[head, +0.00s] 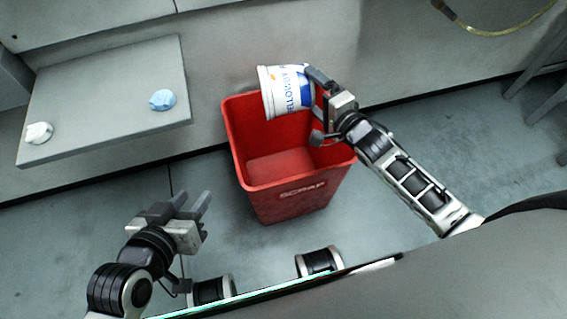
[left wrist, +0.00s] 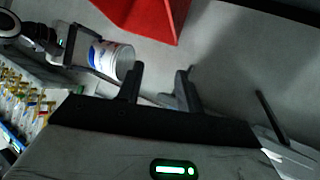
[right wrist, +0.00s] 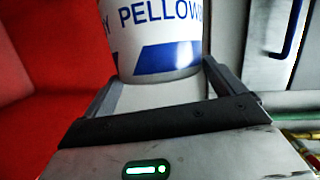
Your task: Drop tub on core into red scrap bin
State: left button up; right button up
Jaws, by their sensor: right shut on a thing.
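The white tub (head: 287,92) has blue lettering and a blue patch. It is held tilted over the far part of the red scrap bin (head: 285,192), around rim height or above in the head view. My right gripper (head: 318,106) is shut on the tub's side; the right wrist view shows the tub (right wrist: 152,45) between the fingers and the red bin (right wrist: 40,85) at left. The left wrist view also shows the tub (left wrist: 110,57) and bin (left wrist: 150,15). I cannot make out a core. My left gripper (head: 196,203) is open and empty, left of the bin.
A grey shelf (head: 110,90) at the left holds a white lump (head: 39,132) and a blue lump (head: 162,100). Several small bottles (left wrist: 25,100) show in the left wrist view. A yellow hose (head: 490,32) hangs at the upper right. Floor around the bin is clear.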

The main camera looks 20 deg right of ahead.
pick_arm(q)
jog(key=shift+w+d+r+t+h+b, duration=0.1)
jog(key=shift+d+r+t+h+b, duration=0.15)
jog(key=shift+r+t+b, duration=0.25)
jog(key=shift+w+d+r+t+h+b, duration=0.1)
jog(key=shift+d+r+t+h+b, duration=0.15)
jog(key=shift+r+b, duration=0.3)
pick_arm(e)
notch_tip(320, 180, down, 3)
jog(key=shift+r, duration=0.15)
jog(key=o, duration=0.6)
